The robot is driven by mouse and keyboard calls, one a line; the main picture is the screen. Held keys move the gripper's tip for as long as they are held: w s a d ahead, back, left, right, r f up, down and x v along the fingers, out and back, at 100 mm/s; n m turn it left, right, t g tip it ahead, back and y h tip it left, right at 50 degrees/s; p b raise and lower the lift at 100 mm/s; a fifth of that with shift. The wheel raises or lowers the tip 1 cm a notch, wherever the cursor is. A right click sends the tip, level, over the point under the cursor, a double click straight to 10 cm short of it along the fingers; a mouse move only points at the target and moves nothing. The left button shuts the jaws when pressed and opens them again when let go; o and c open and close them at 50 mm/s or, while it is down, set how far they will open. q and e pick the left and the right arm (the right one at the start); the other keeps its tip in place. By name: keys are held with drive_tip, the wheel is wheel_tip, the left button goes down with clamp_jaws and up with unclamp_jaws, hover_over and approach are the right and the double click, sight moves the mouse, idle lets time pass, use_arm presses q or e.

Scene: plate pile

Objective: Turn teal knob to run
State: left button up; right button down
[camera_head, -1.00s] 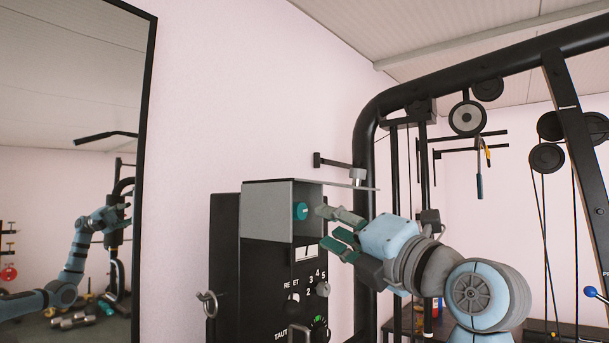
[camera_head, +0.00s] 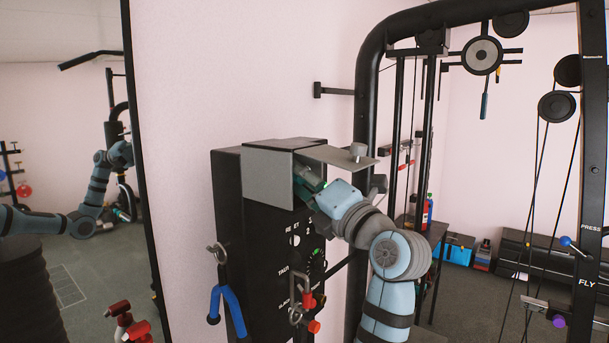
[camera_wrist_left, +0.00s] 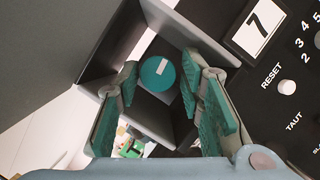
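The teal knob (camera_wrist_left: 154,76) is round, with a white mark pointing up and slightly right. It sits deep inside a grey box-like guard (camera_head: 268,178) on a black panel (camera_head: 268,265). My left gripper (camera_head: 309,183) reaches into the guard's open side and hides the knob in the head view. In the left wrist view, its teal-padded fingers (camera_wrist_left: 162,72) are spread apart, one on each side of the knob. I see a gap around the knob; whether the tips reach past its face is unclear.
The guard's top flap (camera_head: 340,155) sits just above my gripper. A blue-handled tool (camera_head: 228,300) hangs in front. A black machine frame (camera_head: 366,110) stands behind; a mirror is at left.

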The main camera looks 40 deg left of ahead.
use_arm(q)
drive_tip(key=shift+s+d, duration=0.1)
drive_tip(key=shift+d, duration=0.05)
drive_tip(key=shift+c, duration=0.6)
clamp_jaws()
